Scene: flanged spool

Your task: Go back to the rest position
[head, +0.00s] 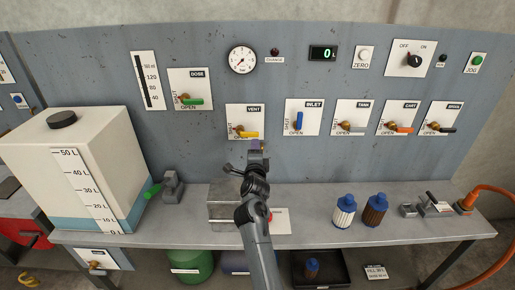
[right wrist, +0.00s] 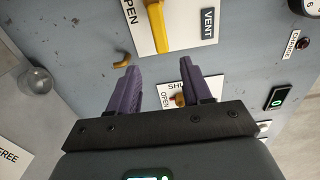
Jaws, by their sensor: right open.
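My right gripper (head: 256,147) is at the panel, just below the VENT valve plate (head: 245,115) in the head view. In the right wrist view its two purple fingers (right wrist: 158,78) are spread with nothing between them. The yellow VENT handle (head: 248,134) points right in the head view. It also shows in the right wrist view (right wrist: 158,26), beyond the fingertips and apart from them. A small brass spout (right wrist: 123,59) sticks out of the panel near the left finger. My left gripper is in neither view.
The blue INLET handle (head: 299,121) stands upright right of my gripper. A white tank (head: 80,160) stands on the left of the bench (head: 310,235). Two blue-capped bottles, white (head: 344,212) and brown (head: 375,211), stand to the right.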

